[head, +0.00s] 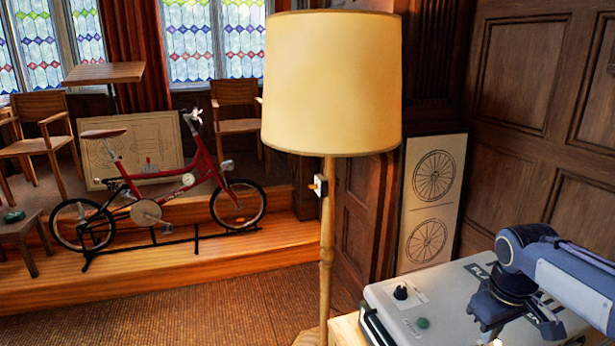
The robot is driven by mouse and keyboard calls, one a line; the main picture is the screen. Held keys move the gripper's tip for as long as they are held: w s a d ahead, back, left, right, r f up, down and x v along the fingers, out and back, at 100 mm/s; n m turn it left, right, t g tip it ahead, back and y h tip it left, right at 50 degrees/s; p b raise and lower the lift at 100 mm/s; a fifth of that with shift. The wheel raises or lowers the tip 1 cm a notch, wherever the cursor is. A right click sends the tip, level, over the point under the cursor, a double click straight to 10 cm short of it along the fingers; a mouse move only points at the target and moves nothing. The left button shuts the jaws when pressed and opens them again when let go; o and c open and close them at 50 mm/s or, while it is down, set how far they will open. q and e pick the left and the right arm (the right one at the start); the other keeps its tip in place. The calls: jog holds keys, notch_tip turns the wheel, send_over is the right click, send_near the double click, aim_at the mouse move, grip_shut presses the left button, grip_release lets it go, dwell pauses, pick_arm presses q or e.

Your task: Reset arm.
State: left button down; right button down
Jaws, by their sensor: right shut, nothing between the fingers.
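My right arm comes in from the right edge. My right gripper (518,328) points down over the grey machine case (405,322) at the lower right. Its fingers are shut with nothing between them, and the lower part is close to the bottom edge of the picture. I cannot tell whether it touches the case. My left gripper is not in view.
The grey case has a black knob (401,292) and a green button (423,323). A floor lamp (331,85) stands left of it. A red bicycle (165,178) stands on a wooden step. Drafting boards (432,197) lean against the wall. The carpet (190,308) in front is clear.

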jog(key=s+a+f+m+t+y, duration=0.2)
jog(key=s+a, duration=0.5)
jog(key=s, duration=0.2)
jog(key=s+a+f+m+t+y, duration=0.2)
jog(key=s+a, duration=0.5)
jog(key=s, duration=0.2)
jog(key=shift+s+a+y, duration=0.3)
jog(key=shift+a+y, duration=0.1)
jog(key=shift+r, duration=0.1)
dwell(0.5)
